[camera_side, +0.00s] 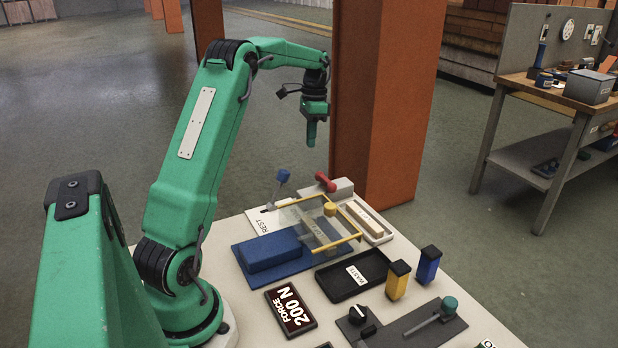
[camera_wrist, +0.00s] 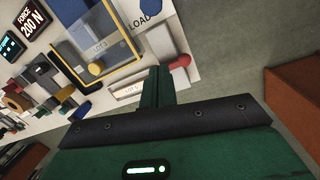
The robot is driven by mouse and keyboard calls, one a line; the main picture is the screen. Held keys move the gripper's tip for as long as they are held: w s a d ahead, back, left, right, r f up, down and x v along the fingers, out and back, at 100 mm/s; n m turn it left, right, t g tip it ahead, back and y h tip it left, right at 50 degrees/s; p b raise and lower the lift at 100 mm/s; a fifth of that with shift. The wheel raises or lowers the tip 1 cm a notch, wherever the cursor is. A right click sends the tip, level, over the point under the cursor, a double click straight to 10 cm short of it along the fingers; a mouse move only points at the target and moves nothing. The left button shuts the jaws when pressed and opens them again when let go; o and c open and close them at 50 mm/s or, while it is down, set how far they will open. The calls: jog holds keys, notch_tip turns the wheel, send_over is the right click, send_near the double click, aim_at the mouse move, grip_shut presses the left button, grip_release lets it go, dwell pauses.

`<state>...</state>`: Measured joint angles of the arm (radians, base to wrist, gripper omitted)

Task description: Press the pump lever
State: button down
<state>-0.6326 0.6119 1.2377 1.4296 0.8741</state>
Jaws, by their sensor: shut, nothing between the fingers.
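Several levers show in the side view, and I cannot tell from the labels which is the pump lever. A blue-knobbed lever (camera_side: 283,176) leans at the table's far edge near the word REST. A red-knobbed handle (camera_side: 325,182) tilts beside a grey block (camera_side: 343,187); the red knob (camera_wrist: 181,61) also shows right of my fingers in the wrist view. A lever with a teal knob (camera_side: 449,304) sits on a dark grey base at the front right. My gripper (camera_side: 312,133) hangs fingers down, shut and empty, above the far edge, apart from all levers.
A yellow-framed clear guard (camera_side: 330,246) stands by a blue block (camera_side: 268,250). A black waste tray (camera_side: 355,275), yellow and blue posts (camera_side: 398,280) and a FORCE 200 N display (camera_side: 291,310) are nearer. An orange pillar (camera_side: 400,110) rises close behind my gripper.

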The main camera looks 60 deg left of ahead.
jog(key=shift+a+f, duration=0.1)
jog(key=shift+f, duration=0.05)
dwell(0.3)
notch_tip(320, 180, down, 10)
jog(key=s, duration=0.1)
jog(key=shift+s+a+r, duration=0.1)
jog(key=shift+s+r, duration=0.2)
jog(key=shift+s, duration=0.3)
jog(key=shift+s+d+r, duration=0.1)
jog(key=shift+s+r, duration=0.25)
jog(key=shift+s, duration=0.3)
jog(key=shift+s+a+r, duration=0.1)
jog(key=shift+s+r, duration=0.2)
jog(key=shift+s, duration=0.3)
